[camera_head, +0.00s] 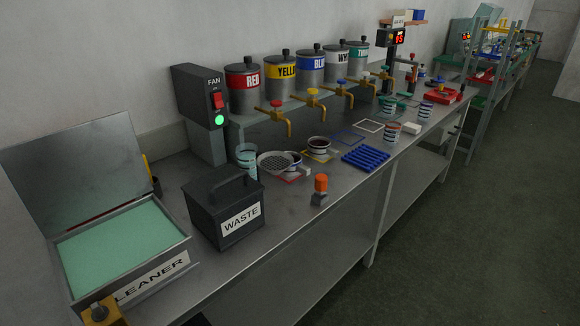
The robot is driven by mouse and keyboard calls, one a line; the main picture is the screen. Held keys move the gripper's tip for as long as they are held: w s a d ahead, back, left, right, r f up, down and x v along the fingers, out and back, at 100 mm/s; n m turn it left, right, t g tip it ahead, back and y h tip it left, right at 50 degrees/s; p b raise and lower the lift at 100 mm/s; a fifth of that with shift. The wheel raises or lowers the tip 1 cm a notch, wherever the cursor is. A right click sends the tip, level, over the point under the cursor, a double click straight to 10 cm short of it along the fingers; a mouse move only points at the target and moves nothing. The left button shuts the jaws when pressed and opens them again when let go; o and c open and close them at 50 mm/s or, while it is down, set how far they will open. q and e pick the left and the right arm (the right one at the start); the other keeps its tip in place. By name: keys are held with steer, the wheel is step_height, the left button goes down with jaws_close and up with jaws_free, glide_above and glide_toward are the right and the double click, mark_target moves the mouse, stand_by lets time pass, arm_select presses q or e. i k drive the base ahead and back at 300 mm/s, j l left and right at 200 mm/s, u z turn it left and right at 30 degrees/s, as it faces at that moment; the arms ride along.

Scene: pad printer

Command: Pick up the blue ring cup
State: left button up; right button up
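Several small cups stand on the steel bench, and I cannot tell for certain which is the blue ring cup. A striped cup with blue and reddish bands (392,133) stands right of the blue ribbed rack. Another cup with dark blue bands (425,111) stands farther back near the front edge. A cup with a dark filling (318,148) stands on the yellow-outlined square. Another cup (293,161) is partly hidden by a round mesh strainer (274,160). Neither of my grippers shows in this view.
A black WASTE bin (225,211) and an open cleaner tank (120,245) fill the near left. An orange-capped item (320,188) stands near the front edge. Taps (276,118) overhang the back. The blue ribbed rack (366,158) lies mid-bench. The right floor is clear.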

mark_target(297, 168)
steer(key=l+u, duration=0.15)
steer(key=u, duration=0.7)
steer(key=l+u, duration=0.7)
steer(key=k+l+u, duration=0.15)
steer(key=l, duration=0.25)
steer(key=l+u, duration=0.15)
steer(key=l, duration=0.2)
